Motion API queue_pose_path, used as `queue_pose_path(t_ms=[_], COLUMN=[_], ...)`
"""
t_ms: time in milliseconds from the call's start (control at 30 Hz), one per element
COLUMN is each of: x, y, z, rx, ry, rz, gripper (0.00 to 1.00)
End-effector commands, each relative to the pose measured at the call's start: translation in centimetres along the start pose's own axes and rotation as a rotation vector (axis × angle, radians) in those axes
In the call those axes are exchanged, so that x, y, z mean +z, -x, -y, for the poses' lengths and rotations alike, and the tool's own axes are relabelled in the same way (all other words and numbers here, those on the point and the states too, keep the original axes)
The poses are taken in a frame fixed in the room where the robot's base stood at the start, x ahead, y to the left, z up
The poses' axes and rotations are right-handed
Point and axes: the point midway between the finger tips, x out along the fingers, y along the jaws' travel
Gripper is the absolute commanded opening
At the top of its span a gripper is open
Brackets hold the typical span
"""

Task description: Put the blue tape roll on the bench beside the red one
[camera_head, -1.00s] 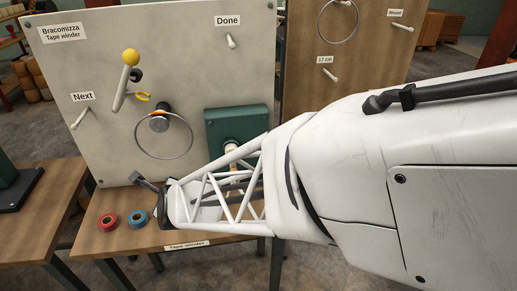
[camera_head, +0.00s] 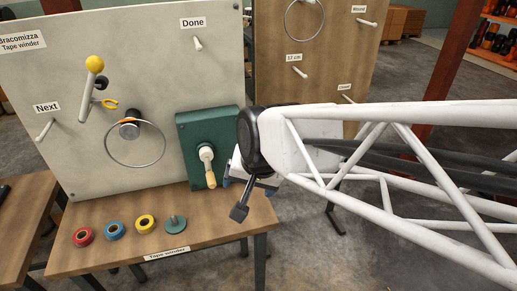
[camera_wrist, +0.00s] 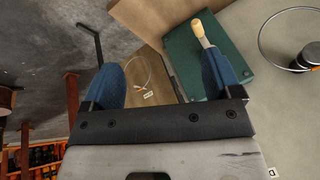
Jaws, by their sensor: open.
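The blue tape roll (camera_head: 115,230) lies flat on the wooden bench (camera_head: 100,257), just right of the red tape roll (camera_head: 82,236), with a small gap between them. My gripper (camera_head: 248,185) is at the right end of the bench, beside the green winder box (camera_head: 190,130) and its crank handle (camera_head: 210,178). In the wrist view its two blue fingers are spread apart with nothing between them (camera_wrist: 162,65). The right finger is close to the handle (camera_wrist: 202,32); I cannot tell if they touch. Neither red nor blue roll shows in the wrist view.
The upright panel (camera_head: 60,110) behind carries a wire ring, a yellow-knobbed lever (camera_head: 94,64) and pegs. The front strip of the bench is clear.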

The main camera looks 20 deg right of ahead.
Motion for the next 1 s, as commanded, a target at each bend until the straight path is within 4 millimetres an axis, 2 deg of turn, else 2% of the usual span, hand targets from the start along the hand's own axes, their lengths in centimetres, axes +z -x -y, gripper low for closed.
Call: queue_pose_path(t_ms=[100, 200, 400, 1000], x=[0.9, 1.7, 2.8, 3.0], y=[2.1, 3.5, 5.1, 5.3], z=[-3.2, -5.3, -7.7, -8.1], rx=[0.068, 0.113, 0.164, 0.172], ry=[0.141, 0.248, 0.373, 0.397], rz=[0.035, 0.070, 0.121, 0.131], gripper=[0.84, 0.84, 0.84, 0.84])
